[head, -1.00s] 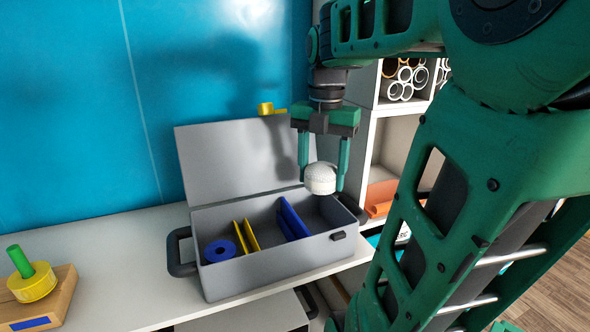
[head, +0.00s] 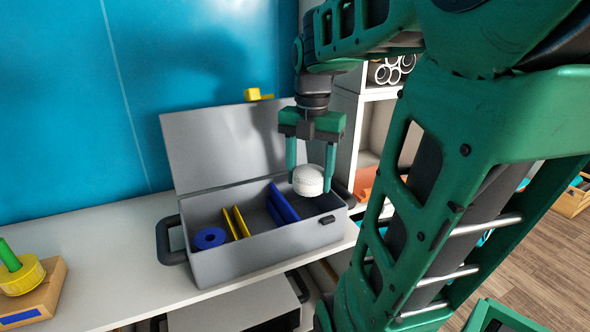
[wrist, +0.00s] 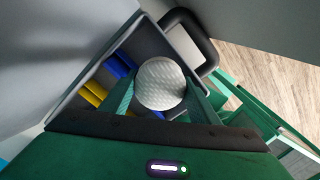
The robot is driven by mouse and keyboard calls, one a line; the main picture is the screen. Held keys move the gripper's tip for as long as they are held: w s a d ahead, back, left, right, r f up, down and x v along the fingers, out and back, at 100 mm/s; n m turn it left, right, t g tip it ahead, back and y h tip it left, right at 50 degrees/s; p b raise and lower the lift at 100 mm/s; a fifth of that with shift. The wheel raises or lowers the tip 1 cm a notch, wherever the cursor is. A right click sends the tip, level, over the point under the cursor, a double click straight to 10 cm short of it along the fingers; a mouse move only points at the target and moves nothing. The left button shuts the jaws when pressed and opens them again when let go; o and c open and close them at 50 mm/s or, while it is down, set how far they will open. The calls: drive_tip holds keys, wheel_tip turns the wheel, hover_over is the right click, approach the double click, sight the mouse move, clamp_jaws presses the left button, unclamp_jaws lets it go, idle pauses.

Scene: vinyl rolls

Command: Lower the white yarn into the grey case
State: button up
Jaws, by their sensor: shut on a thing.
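The white yarn (head: 308,180) is a round ball held between the fingers of my gripper (head: 311,176). It also shows in the wrist view (wrist: 160,83), with the green fingers on both sides of it. The grey case (head: 236,265) stands open on the white shelf, its lid tilted back against the blue wall. The yarn hangs over the right end of the case, at about the height of its rim; the head view does not tell exactly how far in it is. Inside the case are a blue roll (head: 209,238), yellow dividers (head: 237,223) and a blue divider (head: 283,203).
A wooden stand (head: 38,297) with a yellow roll (head: 22,278) and green peg is at the left of the shelf. A yellow piece (head: 253,94) shows behind the lid. A white shelf unit with white tubes (head: 391,70) stands right of the case.

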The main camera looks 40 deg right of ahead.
sight(309, 189)
drive_tip(key=shift+f, duration=1.95)
drive_tip(key=shift+f, duration=2.5)
idle(1.0)
drive_tip(key=o, duration=1.1)
drive_tip(key=shift+o, duration=0.2)
drive_tip(key=shift+d+r, duration=0.1)
drive_tip(key=shift+r, duration=0.05)
drive_tip(key=shift+r, duration=0.3)
drive_tip(key=r, duration=1)
drive_tip(key=shift+a, duration=0.2)
drive_tip(key=shift+f, duration=0.1)
